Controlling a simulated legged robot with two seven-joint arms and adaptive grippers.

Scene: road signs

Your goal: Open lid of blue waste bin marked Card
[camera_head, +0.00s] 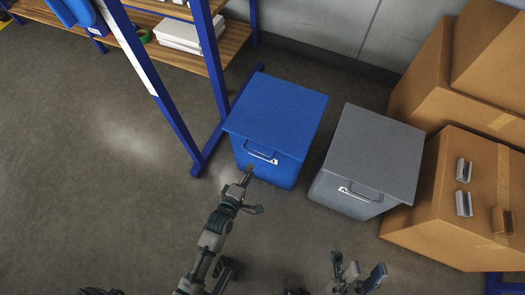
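The blue waste bin (280,105) stands on the floor near the middle of the view, with its flat lid down. A handle (262,155) with a small white label sits at its front edge; the label's text is too small to read. My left gripper (255,189) is in front of the bin, just below and left of the handle. Its fingers are spread, one pointing up toward the handle and one to the right. I cannot tell whether a finger touches the bin or handle. My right gripper (357,270) is open and empty at the bottom, below the grey bin.
A grey bin (376,150) with a similar handle stands close to the right of the blue one. Cardboard boxes (460,195) are stacked at the right. A blue-framed shelf (212,65) stands close at the left. The floor (90,180) at the left is clear.

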